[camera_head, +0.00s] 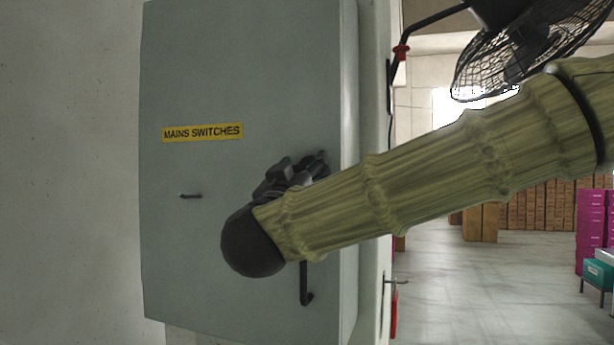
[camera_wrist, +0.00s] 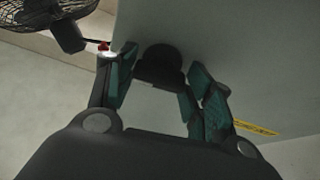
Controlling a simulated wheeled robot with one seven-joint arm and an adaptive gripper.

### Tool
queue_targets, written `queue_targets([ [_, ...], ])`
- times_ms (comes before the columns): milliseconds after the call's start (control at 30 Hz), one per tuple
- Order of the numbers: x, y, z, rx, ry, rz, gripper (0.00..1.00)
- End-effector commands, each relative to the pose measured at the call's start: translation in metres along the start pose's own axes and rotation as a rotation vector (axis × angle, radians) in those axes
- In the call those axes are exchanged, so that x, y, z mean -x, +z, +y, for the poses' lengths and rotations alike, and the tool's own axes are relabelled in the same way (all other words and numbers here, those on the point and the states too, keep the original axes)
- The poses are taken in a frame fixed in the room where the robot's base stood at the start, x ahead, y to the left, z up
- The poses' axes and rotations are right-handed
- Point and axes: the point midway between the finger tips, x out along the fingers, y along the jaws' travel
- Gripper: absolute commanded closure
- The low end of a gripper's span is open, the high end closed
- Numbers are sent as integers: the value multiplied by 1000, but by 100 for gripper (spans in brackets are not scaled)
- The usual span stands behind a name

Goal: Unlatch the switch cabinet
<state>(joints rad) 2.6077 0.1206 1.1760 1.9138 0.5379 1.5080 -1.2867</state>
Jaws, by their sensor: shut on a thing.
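The switch cabinet (camera_head: 240,60) is a tall grey box with a yellow MAINS SWITCHES label (camera_head: 202,132). Its door looks closed. My gripper (camera_head: 296,172) is at the right side of the door, partly hidden behind my forearm. In the wrist view my gripper (camera_wrist: 160,80) has its teal-padded fingers on either side of a dark latch knob (camera_wrist: 160,62), shut on it. The cabinet's grey face (camera_wrist: 255,60) fills the right of that view. A dark bar handle (camera_head: 305,285) stands out below my wrist on the door's right part.
A small dark handle (camera_head: 190,196) sits on the door's left part. A black fan (camera_head: 530,45) hangs at upper right, with a red fitting (camera_head: 401,52) on its bracket. A red item (camera_head: 394,313) is on the wall right of the cabinet. Open floor (camera_head: 450,290) lies at right, before stacked boxes.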

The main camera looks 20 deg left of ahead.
Motion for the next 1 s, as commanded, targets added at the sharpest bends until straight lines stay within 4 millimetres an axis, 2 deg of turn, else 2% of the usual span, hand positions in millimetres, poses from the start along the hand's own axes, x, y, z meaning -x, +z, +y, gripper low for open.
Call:
queue_targets([
  [300, 0, 1, 0, -143, 62, 4, 72],
  [667, 0, 0, 0, -161, 68, 1, 72],
  [700, 0, 0, 0, -161, 68, 1, 47],
  [800, 0, 0, 0, -160, 68, 1, 28],
  [1000, 0, 0, -1, -160, 67, 2, 27],
])
